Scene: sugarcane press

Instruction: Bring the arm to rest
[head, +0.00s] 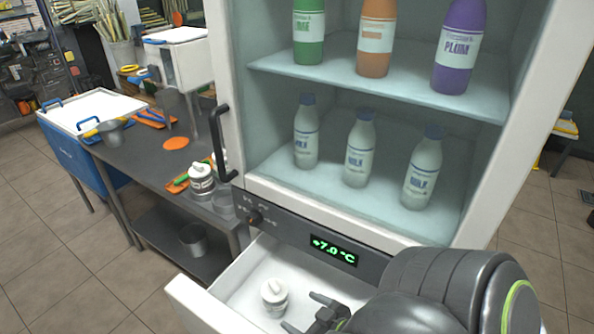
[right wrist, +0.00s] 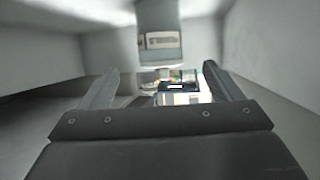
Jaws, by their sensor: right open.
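My right gripper (head: 322,318) is open and inside the pulled-out white drawer (head: 190,304) under the fridge. My right forearm covers the drawer's right part. My left gripper is not in view.
The fridge display (head: 334,251) sits just above the drawer. Milk bottles (head: 360,150) stand on the lower shelf, coloured bottles (head: 376,38) above. A door handle (head: 220,145) juts out at left. A dark metal table (head: 150,150) holds another jar (head: 201,181). Floor at lower left is clear.

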